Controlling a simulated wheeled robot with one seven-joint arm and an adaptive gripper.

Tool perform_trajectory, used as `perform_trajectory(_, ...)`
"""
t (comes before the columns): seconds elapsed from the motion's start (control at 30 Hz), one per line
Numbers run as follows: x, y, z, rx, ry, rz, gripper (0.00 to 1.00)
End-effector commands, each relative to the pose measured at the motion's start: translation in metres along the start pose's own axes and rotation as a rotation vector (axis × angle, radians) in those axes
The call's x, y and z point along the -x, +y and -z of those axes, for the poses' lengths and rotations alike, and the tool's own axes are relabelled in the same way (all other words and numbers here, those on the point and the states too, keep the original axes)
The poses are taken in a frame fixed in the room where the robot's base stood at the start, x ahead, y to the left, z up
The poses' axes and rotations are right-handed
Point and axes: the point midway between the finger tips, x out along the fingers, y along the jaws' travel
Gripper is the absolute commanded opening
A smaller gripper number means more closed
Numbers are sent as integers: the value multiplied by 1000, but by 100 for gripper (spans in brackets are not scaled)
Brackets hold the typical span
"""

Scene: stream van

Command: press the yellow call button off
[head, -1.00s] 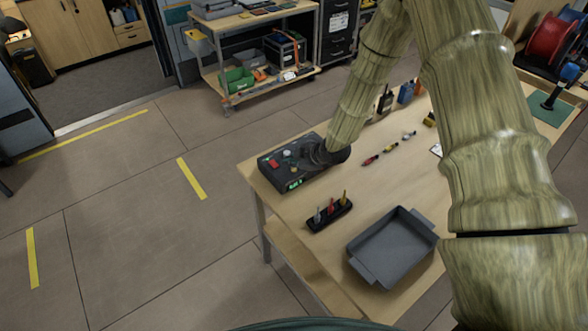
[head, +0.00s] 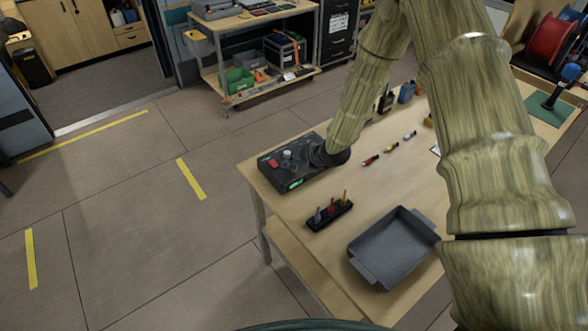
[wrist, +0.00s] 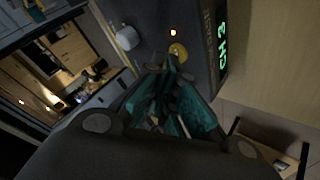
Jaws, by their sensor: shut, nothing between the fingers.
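The black control box (head: 310,179) sits at the table's far left corner. In the wrist view its yellow button (wrist: 178,51) lies just beyond my fingertips; whether they touch it I cannot tell. A small orange-white light (wrist: 173,33) glows beside the button. A green display reading "CH 3" (wrist: 235,45) is on the box, and shows as a green glow in the head view (head: 295,184). My gripper (wrist: 172,72), with teal fingers, is shut and empty, reaching over the box. In the head view the gripper hides part of the box's top, and the yellow button is not clear.
The box also carries a red button (head: 273,163) and a pale button (head: 287,153). A black holder with coloured pieces (head: 330,215) and a grey tray (head: 392,248) stand nearer on the table. Several small connectors (head: 391,147) lie to the right. Bare tabletop lies between.

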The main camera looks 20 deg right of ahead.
Motion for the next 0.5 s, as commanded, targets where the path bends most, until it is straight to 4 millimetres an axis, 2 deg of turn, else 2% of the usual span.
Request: perform_trajectory(0.5, 2, 1, 1, 1, 0, 0, 0)
